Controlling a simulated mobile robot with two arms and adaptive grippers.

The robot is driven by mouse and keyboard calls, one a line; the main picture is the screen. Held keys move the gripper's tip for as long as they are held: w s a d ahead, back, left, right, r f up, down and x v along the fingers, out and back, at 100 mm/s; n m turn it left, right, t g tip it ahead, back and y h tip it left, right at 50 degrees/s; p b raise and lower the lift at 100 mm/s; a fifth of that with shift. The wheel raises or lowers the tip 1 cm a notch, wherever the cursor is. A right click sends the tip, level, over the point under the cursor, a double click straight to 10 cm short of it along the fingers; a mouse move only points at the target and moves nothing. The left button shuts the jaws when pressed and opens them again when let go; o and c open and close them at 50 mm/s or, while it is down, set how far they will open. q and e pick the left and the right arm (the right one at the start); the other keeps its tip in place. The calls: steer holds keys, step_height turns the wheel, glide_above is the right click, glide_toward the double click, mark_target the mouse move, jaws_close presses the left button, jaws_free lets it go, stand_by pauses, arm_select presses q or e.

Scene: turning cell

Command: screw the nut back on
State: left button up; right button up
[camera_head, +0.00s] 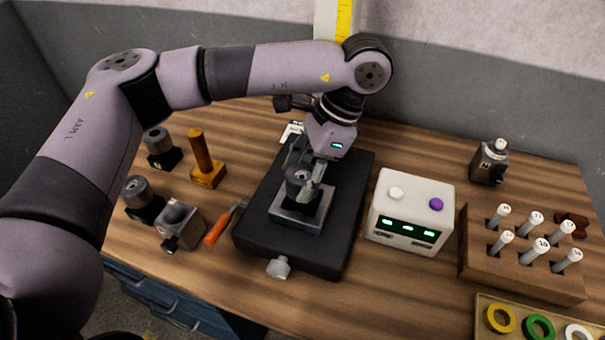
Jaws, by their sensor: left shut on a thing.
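My left gripper (306,188) reaches down from the arm over the black fixture base (255,222) in the middle of the bench. Its fingers are shut on a dark grey round part (297,176), which looks like the nut. This part is upright above a square metal plate (287,217) on the base. The fingers hide part of it, and I cannot tell whether it is on a thread. My right gripper is not in view.
A white box (410,210) with two knobs and green displays stands right of the base. A wooden rack (515,268) of pins is further right. An orange-handled tool (218,228) and several dark holders, including one with a cup (180,222), stand at left.

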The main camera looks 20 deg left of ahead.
arm_select(q)
steer(key=o, duration=1.3)
steer(key=v, duration=0.7)
steer(key=shift+w+d+r, duration=0.1)
steer(key=shift+r, duration=0.15)
